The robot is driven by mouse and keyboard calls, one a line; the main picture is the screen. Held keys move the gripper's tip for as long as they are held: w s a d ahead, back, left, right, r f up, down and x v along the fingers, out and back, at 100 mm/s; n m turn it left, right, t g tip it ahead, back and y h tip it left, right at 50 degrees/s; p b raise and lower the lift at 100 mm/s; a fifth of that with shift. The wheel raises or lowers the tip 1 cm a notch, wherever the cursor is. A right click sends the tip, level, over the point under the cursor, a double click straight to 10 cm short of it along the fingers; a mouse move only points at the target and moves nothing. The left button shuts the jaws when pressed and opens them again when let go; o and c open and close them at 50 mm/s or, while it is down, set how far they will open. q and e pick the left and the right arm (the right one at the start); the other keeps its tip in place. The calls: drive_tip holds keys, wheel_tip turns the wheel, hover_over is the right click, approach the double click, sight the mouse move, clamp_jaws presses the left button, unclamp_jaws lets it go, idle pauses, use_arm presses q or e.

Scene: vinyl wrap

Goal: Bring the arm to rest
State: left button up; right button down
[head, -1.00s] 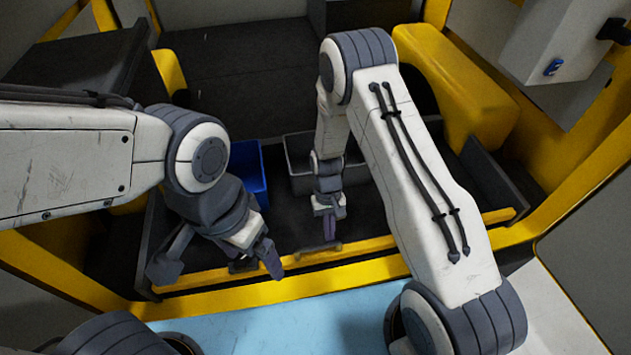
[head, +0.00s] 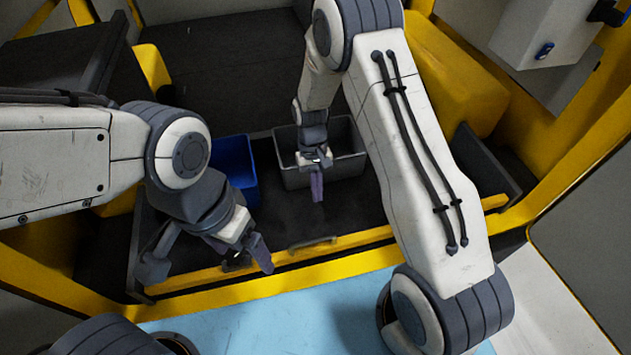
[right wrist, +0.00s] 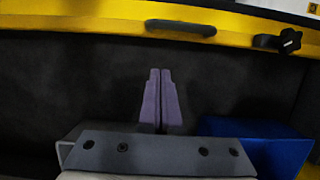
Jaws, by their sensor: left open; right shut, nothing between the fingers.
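My right arm reaches over the dark tray from the right in the head view. Its gripper (head: 317,186) points down above the tray floor, in front of the grey bin. In the right wrist view its two purple fingers (right wrist: 160,100) lie side by side, shut and empty, over the dark floor. My left gripper (head: 252,252) hangs near the tray's yellow front edge at the left, open, with nothing seen between its fingers.
A blue bin (head: 234,170) and a grey bin (head: 350,168) stand in the dark tray. The tray has a yellow front rail (head: 350,240) with a handle (head: 312,243). A light blue surface (head: 290,318) lies in front. A yellow padded block (head: 455,85) stands at the right.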

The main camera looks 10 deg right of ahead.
drive_tip(key=shift+v, duration=1.6)
